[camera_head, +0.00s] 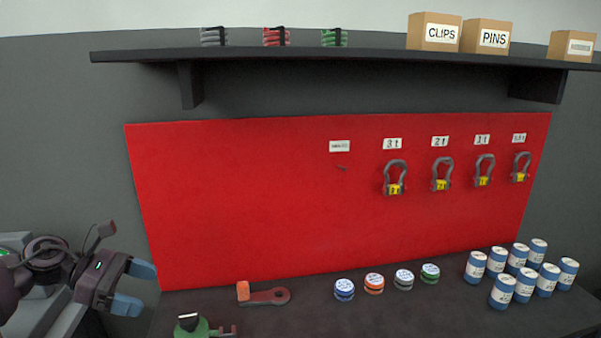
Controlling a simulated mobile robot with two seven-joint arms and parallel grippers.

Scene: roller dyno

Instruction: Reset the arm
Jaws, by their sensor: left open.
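My left gripper (136,287) is at the lower left, just left of the red board and the dark bench. Its two blue fingertips are apart, with nothing between them. My left arm comes in from the left edge, folded low. My right gripper is not in the picture.
A dark bench (400,312) holds a red-and-grey tool (266,296), a green clamp-like tool (200,328), several small round tins (374,283) and several blue-white cans (503,291). Shackles (395,178) hang on the red board (235,200). A shelf (330,55) above carries boxes (434,31) and straps.

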